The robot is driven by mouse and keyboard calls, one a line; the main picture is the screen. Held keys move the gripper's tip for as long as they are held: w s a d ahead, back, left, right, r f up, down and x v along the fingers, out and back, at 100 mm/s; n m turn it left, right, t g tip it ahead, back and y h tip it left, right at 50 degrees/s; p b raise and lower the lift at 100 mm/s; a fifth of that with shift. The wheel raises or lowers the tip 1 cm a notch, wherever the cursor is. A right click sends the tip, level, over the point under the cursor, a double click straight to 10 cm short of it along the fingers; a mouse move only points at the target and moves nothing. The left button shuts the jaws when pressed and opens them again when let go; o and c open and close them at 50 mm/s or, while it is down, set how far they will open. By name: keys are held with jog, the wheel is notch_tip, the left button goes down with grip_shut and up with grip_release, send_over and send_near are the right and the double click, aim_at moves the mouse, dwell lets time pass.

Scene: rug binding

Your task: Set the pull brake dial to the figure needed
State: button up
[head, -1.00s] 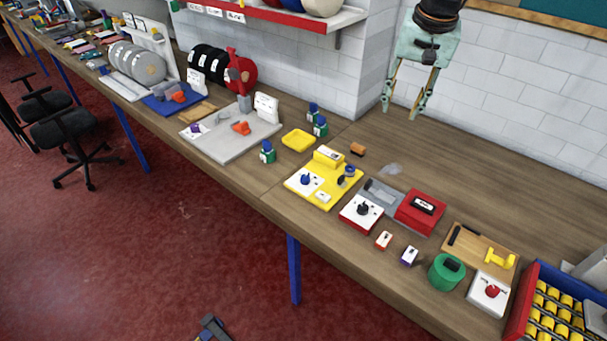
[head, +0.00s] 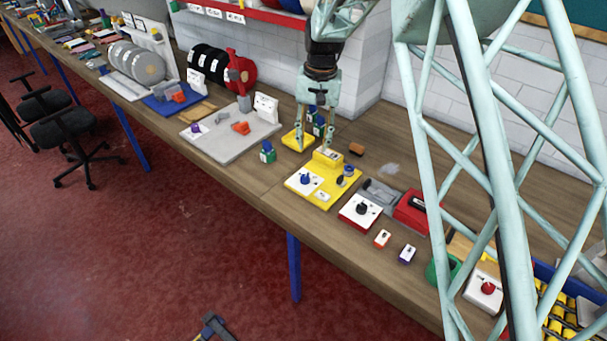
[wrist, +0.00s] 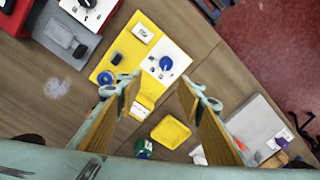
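No label I can read names the pull brake dial. A yellow station (head: 323,201) carries a blue knob (head: 306,179) on a white dial face. The knob also shows in the wrist view (wrist: 166,63), its figures too small to read. A black knob (head: 362,208) sits on a red-and-white box (head: 352,222), and a red knob (head: 488,288) on a white box. A purple knob (head: 195,128) is on the grey board. My gripper (head: 315,148) is open and empty above the back of the yellow station. In the wrist view its fingers (wrist: 157,88) stand apart.
Bench behind that is mostly clear.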

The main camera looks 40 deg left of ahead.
aim_at(305, 177)
jog(key=shift+s+a+f, duration=0.5)
jog(key=shift+a+f, duration=0.15)
jog(key=shift+a, duration=0.05)
jog(key=shift+f, duration=0.1)
jog(key=shift+s+a+f, duration=0.1)
jog(key=shift+a+f, duration=0.05)
jog(key=shift+f, duration=3.25)
jog(key=shift+s+a+f, duration=0.1)
jog(key=shift+a+f, duration=0.05)
jog(key=shift+f, duration=3.25)
jog(key=c, duration=0.9)
